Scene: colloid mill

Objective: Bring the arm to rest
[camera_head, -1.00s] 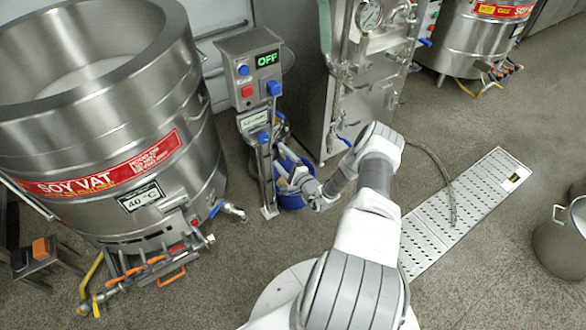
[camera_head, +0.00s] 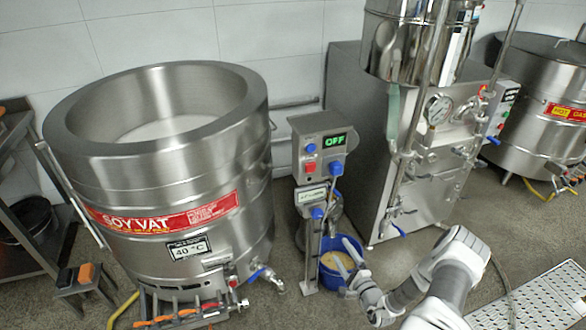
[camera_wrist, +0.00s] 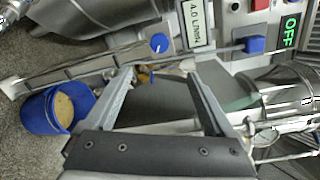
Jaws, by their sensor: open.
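My gripper (camera_wrist: 165,85) is open, with nothing between its two fingers in the wrist view. In the head view my gripper (camera_head: 347,262) is in front of the blue bucket (camera_head: 327,274), at the foot of the mill stand. The bucket holds a tan material and also shows in the wrist view (camera_wrist: 38,112), left of the fingers. The colloid mill's control box (camera_head: 322,147) reads OFF in green. Its red and blue buttons and blue knobs are in view. My arm reaches in from the lower right.
The steel soy vat (camera_head: 165,165) stands close on the left, with valves and pipes low at its front. A tall steel machine with a gauge (camera_head: 438,106) stands right of the mill. A perforated floor plate (camera_head: 540,298) lies at lower right.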

